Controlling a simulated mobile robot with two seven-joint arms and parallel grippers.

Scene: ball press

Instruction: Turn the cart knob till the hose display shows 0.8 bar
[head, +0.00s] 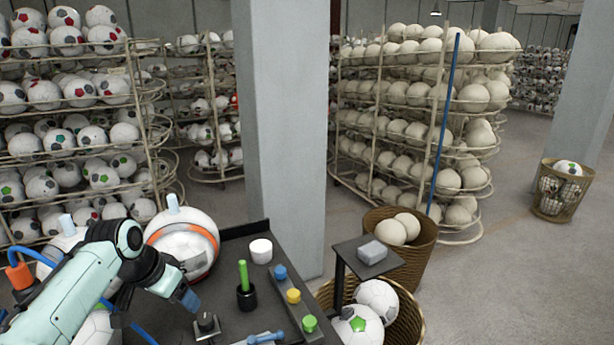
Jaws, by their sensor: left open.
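The cart (232,238) is a dark flat top at the lower middle of the head view. A small black knob (207,322) on a light square plate sits near its front edge. My left gripper (190,300) is just up and left of the knob, pointing down towards it. It is open and I see no contact with the knob. A blue hose (42,258) runs at the left, near an orange part (19,275). I cannot make out a hose display or any reading. My right gripper is out of view.
A white ball with an orange band (205,226) stands behind my gripper. Baskets (408,265) stand to the right. Open floor lies far right.

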